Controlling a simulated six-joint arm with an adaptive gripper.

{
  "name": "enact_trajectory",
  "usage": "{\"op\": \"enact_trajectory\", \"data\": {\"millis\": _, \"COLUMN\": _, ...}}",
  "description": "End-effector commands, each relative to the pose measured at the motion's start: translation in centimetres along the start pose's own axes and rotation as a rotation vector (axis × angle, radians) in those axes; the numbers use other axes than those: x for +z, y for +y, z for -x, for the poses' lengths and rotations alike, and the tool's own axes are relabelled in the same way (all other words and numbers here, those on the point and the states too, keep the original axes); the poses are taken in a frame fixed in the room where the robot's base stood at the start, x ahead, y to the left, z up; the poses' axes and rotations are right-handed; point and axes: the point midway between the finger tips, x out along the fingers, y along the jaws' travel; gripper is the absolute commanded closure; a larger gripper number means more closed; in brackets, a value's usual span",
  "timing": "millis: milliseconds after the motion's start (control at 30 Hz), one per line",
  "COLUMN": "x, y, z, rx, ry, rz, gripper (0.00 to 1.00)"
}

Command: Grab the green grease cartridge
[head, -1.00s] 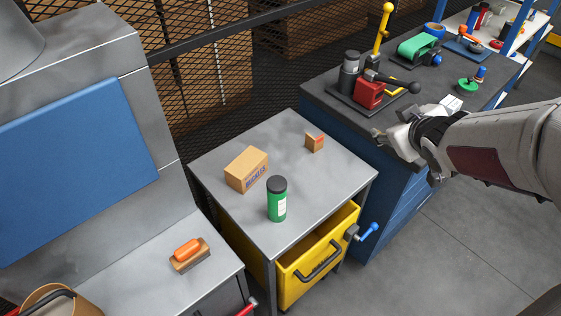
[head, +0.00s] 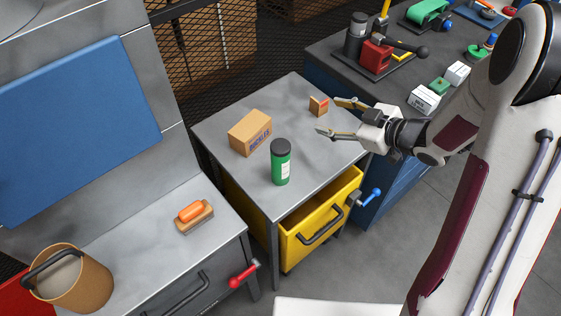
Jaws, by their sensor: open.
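The green grease cartridge (head: 281,167) stands upright on the grey top of the small cabinet, near its front edge. It has a dark cap and a white label. My gripper (head: 328,117) is open and empty over the right part of the same top. Its two fingers point left, and it is apart from the cartridge, to the right of and beyond it. Nothing hides the cartridge in the head view.
The yellow drawer (head: 318,221) below is partly open. An orange-handled brush (head: 194,215) lies on the left bench.

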Motion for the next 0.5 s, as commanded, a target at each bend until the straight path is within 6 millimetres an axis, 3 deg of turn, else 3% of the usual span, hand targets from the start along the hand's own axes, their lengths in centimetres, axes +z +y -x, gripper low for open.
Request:
{"op": "enact_trajectory", "data": {"millis": 233, "x": 0.8, "y": -4.6, "z": -1.1, "rx": -0.156, "ry": 0.159, "rz": -0.050, "gripper": 0.45}}
{"op": "enact_trajectory", "data": {"millis": 500, "x": 0.9, "y": -9.3, "z": -0.5, "rx": -0.312, "ry": 0.344, "rz": -0.134, "gripper": 0.45}}
